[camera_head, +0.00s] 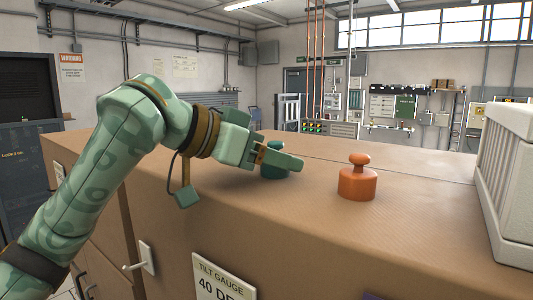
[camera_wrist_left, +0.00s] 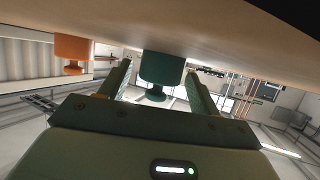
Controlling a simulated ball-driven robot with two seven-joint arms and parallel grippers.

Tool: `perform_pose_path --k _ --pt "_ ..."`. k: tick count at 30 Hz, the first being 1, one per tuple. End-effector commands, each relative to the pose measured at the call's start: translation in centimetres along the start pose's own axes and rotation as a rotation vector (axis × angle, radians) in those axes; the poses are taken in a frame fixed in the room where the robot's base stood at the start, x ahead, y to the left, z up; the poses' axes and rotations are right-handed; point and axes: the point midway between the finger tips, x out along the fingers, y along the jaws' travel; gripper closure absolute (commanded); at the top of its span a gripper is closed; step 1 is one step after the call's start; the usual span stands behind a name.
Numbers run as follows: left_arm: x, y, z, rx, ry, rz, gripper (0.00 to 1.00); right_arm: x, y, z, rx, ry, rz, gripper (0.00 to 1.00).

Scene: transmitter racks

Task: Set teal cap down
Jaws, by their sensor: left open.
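The teal cap (camera_head: 272,173) stands upright on the brown cabinet top (camera_head: 420,215), partly hidden by my left gripper (camera_head: 283,159) in the head view. In the left wrist view, which shows the scene upside down, the teal cap (camera_wrist_left: 162,70) sits between the two spread fingers of my left gripper (camera_wrist_left: 160,80), with its wide base against the brown surface and its knob pointing away from it. The fingers are open, one on each side of the cap. My right gripper is not in view.
An orange cap (camera_head: 357,183) with a round knob stands on the cabinet top to the right of the teal one. A pale ribbed unit (camera_head: 505,180) stands at the right edge. The top between the orange cap and that unit is clear.

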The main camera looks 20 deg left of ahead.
Motion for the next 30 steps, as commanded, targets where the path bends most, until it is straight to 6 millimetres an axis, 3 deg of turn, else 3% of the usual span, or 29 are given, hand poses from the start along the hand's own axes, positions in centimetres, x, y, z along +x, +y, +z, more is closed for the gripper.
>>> perform_pose_path --k 5,12,18,23,30 --pt "-1.7 -0.1 -0.3 0.001 0.003 -0.004 0.38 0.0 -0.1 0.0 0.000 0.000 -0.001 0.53" --pt "-7.4 -0.1 -0.3 0.001 0.003 -0.007 0.38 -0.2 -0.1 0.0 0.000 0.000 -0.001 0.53" --pt "-10.9 -0.1 -0.2 -0.001 0.001 -0.004 0.38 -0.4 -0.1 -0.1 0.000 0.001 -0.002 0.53" --pt "-12.1 0.0 -0.2 0.000 0.002 -0.002 0.38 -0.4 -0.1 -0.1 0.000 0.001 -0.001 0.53" --pt "-12.1 0.0 -0.2 0.000 0.001 -0.001 0.38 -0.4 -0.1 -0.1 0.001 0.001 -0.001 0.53"
